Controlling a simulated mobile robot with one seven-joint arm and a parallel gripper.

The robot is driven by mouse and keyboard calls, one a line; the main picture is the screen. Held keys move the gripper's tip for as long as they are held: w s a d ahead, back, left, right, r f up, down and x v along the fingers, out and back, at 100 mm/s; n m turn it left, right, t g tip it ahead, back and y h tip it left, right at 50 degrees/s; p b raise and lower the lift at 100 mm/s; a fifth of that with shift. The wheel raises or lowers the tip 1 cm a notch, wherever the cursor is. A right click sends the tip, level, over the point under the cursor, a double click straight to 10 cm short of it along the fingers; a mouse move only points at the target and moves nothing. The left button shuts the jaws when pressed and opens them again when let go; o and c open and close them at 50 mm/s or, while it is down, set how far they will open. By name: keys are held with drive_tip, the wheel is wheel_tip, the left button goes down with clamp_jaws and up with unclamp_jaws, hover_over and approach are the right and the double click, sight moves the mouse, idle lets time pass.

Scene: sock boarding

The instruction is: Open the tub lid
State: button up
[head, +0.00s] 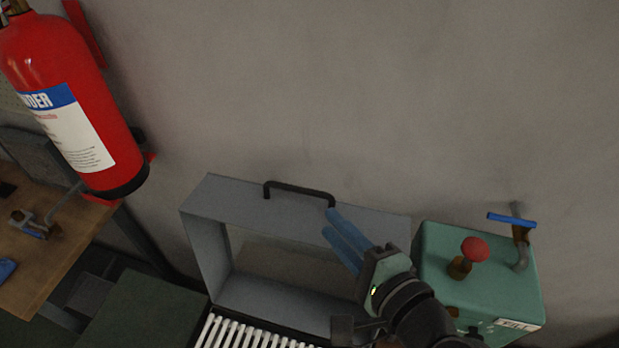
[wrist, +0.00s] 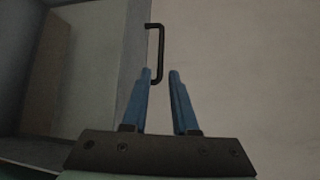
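The tub lid (head: 300,200) is a grey box-like cover standing raised against the wall, its hollow inner side facing the head camera. A dark bar handle (head: 300,187) runs along its upper face. In the wrist view the handle (wrist: 155,27) shows just past the fingertips, one end of it in line with the gap between them. My gripper (head: 330,222) has blue fingers, held apart, near the handle's right end; contact with the handle cannot be told. The wrist view also shows the fingers (wrist: 161,75) spread. The tub's lower part is partly cut off by the frame's bottom edge.
White rods (head: 250,335) lie in a row below the lid. A green control box (head: 480,285) with a red knob (head: 474,249) and a blue-handled valve (head: 512,220) stands right. A red extinguisher (head: 70,100) hangs left above a wooden bench (head: 60,245). The wall above is clear.

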sight(299, 192)
drive_tip(key=p+x, duration=0.3)
drive_tip(key=x, duration=0.8)
drive_tip(key=shift+w+a, duration=0.15)
drive_tip(key=shift+a, duration=0.15)
drive_tip(key=shift+w+a+f, duration=0.1)
drive_tip(key=shift+w, duration=0.15)
drive_tip(key=shift+c, duration=0.2)
clamp_jaws()
idle(0.5)
